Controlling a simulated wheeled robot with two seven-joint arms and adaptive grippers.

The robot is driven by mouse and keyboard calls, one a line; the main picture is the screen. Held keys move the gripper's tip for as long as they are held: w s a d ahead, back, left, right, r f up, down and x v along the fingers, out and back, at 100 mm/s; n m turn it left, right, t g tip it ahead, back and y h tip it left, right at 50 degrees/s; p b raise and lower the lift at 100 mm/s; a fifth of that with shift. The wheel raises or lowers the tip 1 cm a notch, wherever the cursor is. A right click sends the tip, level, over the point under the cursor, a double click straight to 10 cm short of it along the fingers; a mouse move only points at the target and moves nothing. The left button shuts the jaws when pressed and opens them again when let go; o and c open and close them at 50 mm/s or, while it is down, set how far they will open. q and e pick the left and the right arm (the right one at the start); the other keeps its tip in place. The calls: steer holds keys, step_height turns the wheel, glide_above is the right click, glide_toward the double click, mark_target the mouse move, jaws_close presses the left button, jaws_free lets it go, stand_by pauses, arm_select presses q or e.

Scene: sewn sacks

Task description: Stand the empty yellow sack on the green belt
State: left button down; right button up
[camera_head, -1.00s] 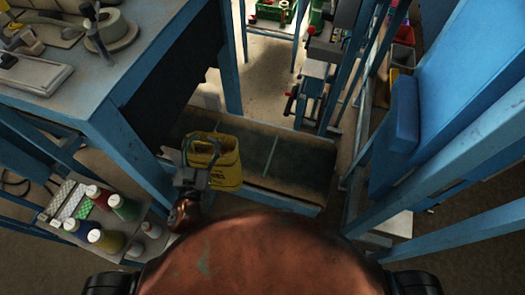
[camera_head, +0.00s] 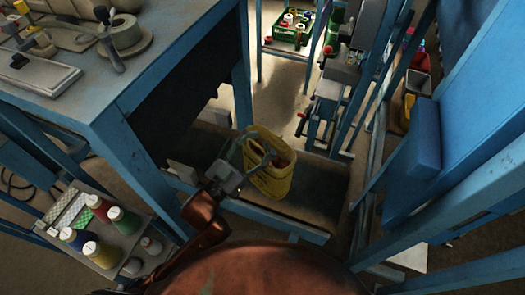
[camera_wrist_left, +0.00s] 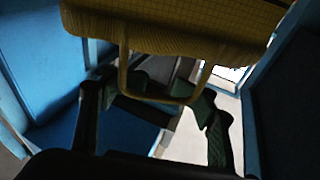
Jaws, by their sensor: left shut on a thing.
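The yellow sack (camera_head: 273,180) hangs open-mouthed and tilted over the dark green belt (camera_head: 320,190) in the head view. I cannot tell whether its base touches the belt. My left gripper (camera_head: 258,152) is shut on the sack at its upper left side, by the rim. In the left wrist view the sack (camera_wrist_left: 170,30) fills the top, and a yellow handle loop (camera_wrist_left: 160,98) hangs between the dark fingers (camera_wrist_left: 155,125). The sack's inside is mostly in shadow. My right gripper is not in view.
A blue workbench (camera_head: 120,110) stands left of the belt. A blue frame (camera_head: 470,160) rises on the right. A shelf with several thread cones (camera_head: 104,248) is at the lower left. A green crate (camera_head: 290,32) stands at the back. The belt's right part is clear.

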arm_select(q)
glide_above(263, 139)
steer(key=s, duration=0.3)
steer(key=shift+w+d+f+b, duration=0.15)
steer(key=shift+f+b, duration=0.05)
steer(key=shift+f, duration=0.35)
steer(key=shift+w+d+f+b, duration=0.1)
steer(key=shift+f+b, duration=0.05)
steer(key=shift+f, duration=0.4)
steer(key=w+f, duration=0.2)
steer(key=w+f+b, duration=0.1)
steer(key=w+f, duration=0.1)
steer(key=shift+d+f, duration=0.2)
steer(key=shift+f, duration=0.15)
steer(key=shift+w+f, duration=0.15)
steer(key=shift+f, duration=0.1)
steer(key=shift+f+b, duration=0.35)
steer(key=shift+f, duration=1.2)
steer(key=shift+w+f, duration=0.1)
steer(key=c, duration=1.4)
jaws_free()
steer(key=shift+f, duration=0.45)
steer(key=shift+c, duration=0.2)
steer(key=o, duration=0.7)
